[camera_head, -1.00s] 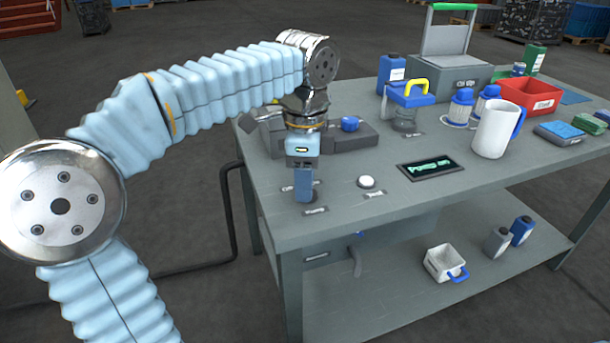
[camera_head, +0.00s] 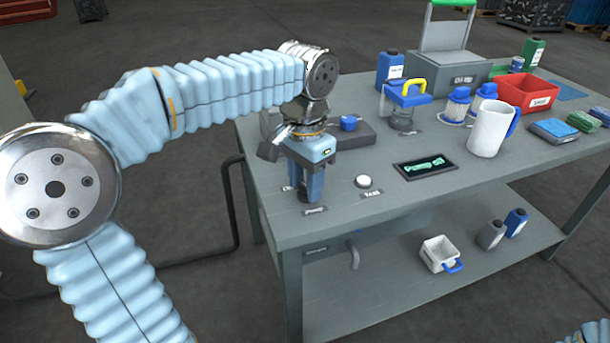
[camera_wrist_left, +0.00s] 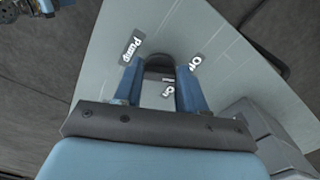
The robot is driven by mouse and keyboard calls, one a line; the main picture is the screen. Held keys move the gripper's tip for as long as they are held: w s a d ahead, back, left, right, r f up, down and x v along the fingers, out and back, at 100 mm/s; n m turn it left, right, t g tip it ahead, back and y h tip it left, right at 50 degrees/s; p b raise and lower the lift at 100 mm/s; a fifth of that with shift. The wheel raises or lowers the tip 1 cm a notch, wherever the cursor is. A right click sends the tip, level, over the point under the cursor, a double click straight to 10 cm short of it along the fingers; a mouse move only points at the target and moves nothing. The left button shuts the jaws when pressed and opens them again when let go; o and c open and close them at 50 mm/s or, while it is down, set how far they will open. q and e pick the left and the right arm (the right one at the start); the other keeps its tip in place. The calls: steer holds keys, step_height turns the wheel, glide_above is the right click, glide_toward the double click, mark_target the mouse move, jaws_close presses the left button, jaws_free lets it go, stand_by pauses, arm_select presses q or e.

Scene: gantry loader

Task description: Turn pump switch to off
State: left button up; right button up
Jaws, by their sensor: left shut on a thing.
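The pump switch is a dark knob (camera_wrist_left: 159,66) on the grey bench top, near its front left corner. In the left wrist view a "Pump" label (camera_wrist_left: 131,48) lies on one side of it, an "On" label (camera_wrist_left: 168,91) below, and a partly covered label starting with "O" (camera_wrist_left: 196,62) on the other side. My left gripper (camera_head: 307,194) points straight down, its two blue fingers closed around the knob. They mostly hide the knob in the head view. A small dark display (camera_head: 425,166) to the right shows green text that seems to read "Pump on". My right gripper is out of view.
A round white button (camera_head: 363,181) sits just right of the gripper. A grey fixture with a blue knob (camera_head: 348,123) stands behind it.

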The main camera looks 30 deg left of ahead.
arm_select(q)
steer(key=shift+n, duration=0.6)
steer(key=o, duration=1.1)
steer(key=shift+c, duration=0.2)
step_height(320, 180, up, 14)
steer(key=p, duration=0.3)
steer(key=shift+f, duration=0.1)
